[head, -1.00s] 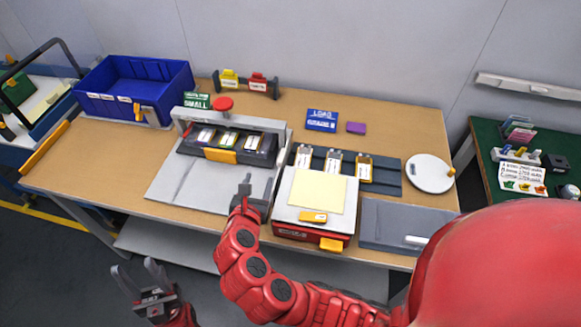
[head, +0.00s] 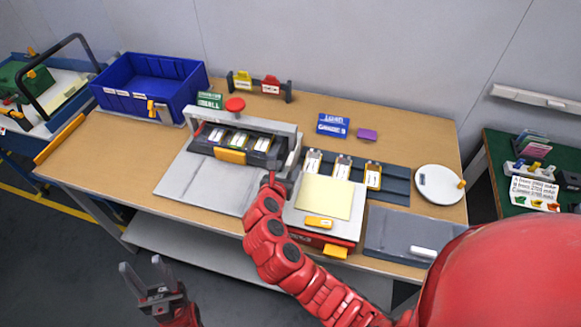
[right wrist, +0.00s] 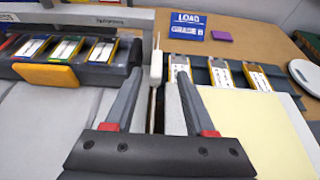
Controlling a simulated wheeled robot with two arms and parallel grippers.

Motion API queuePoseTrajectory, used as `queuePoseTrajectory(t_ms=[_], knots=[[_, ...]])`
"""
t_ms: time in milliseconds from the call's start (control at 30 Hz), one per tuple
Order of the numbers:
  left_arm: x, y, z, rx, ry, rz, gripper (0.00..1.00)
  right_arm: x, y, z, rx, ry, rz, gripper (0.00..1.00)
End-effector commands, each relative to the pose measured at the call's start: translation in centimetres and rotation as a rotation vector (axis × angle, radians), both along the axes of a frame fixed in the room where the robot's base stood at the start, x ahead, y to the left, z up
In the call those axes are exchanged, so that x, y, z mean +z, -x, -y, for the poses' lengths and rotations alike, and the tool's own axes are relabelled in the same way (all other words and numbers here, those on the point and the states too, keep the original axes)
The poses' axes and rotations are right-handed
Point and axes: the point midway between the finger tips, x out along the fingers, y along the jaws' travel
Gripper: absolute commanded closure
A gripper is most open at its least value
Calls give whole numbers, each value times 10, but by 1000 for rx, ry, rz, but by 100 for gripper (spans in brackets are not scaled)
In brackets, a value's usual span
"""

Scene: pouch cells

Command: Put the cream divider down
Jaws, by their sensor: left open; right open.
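The cream divider (head: 325,196) is a pale square sheet. It lies flat on the white-topped red box (head: 318,240) and shows at the right of the right wrist view (right wrist: 262,130). My right gripper (head: 284,175) is open just left of the divider, over the gap between the press and the box. In the right wrist view its fingers (right wrist: 160,74) are apart, with a slim pale upright piece (right wrist: 156,68) seen between them; I cannot tell what it belongs to. My left gripper (head: 143,272) is open and empty, in front of the table.
The grey press (head: 190,185) with a tray of pouch cells (head: 265,145) stands left of the box. Several cells sit in a dark rack (head: 396,190) behind it. A grey lidded case (head: 395,232) lies to the right. A blue bin (head: 150,85) stands back left.

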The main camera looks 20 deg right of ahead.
Motion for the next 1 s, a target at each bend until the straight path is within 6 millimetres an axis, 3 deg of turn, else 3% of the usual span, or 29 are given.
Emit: queuePoseTrajectory(t_ms=[500, 767, 1000], knots=[[17, 0, 0, 0, 0, 0, 50, -20, -42, 22, -2, 1, 0, 45], [17, 0, 0, 0, 0, 0, 50, -23, -44, 23, 0, 2, -1, 45], [17, 0, 0, 0, 0, 0, 50, -22, -44, 22, -1, 1, -1, 85]])
